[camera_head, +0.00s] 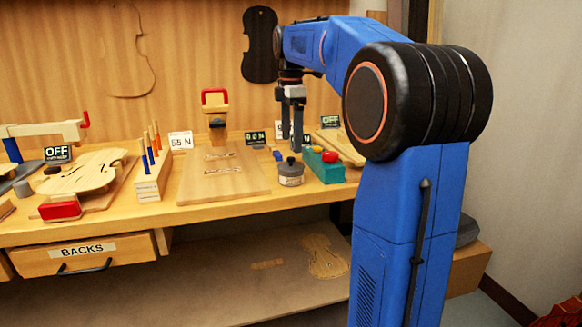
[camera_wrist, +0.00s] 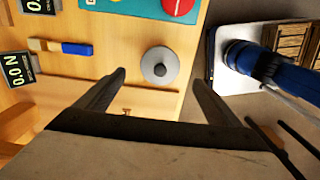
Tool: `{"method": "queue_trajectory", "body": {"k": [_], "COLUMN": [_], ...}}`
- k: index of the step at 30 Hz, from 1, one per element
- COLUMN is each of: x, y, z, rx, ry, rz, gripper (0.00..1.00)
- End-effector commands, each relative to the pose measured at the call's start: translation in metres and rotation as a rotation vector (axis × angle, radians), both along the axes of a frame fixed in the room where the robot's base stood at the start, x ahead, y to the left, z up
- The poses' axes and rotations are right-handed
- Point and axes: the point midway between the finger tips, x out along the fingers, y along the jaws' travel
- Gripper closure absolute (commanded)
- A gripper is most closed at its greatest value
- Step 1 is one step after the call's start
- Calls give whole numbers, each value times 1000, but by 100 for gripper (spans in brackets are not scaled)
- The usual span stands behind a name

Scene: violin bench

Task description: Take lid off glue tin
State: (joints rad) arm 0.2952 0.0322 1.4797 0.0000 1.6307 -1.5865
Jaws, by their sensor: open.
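The glue tin (camera_head: 291,177) stands on the bench, a small round grey tin with a pale label. Its dark lid (camera_head: 291,164) with a knob is on top. In the wrist view the lid (camera_wrist: 160,65) shows from above as a grey disc with a dark central knob. My gripper (camera_head: 291,142) points down above the tin in the head view. In the wrist view the gripper (camera_wrist: 160,78) is open and empty, its fingers to either side of the lid's direction. The fingers appear apart from the lid.
A teal block (camera_head: 325,168) with red and yellow round tops stands right of the tin. A wooden board (camera_head: 222,176) lies to the left. A blue-ended brush (camera_wrist: 75,48) and digital displays (camera_wrist: 18,69) are nearby. The bench's front edge is close to the tin.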

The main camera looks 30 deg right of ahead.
Motion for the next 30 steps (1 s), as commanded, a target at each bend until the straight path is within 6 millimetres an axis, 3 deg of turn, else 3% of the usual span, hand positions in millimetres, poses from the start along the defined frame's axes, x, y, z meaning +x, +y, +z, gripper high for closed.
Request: {"method": "queue_trajectory", "body": {"k": [11,20,29,30], "x": [0,-1,0,0], "y": [1,1,1,1], "z": [-29,-66,-71,-71], "rx": [0,0,0,0], "ry": [0,0,-1,-1], "rz": [0,-1,-1,-1], "gripper": [13,13,13,17]}}
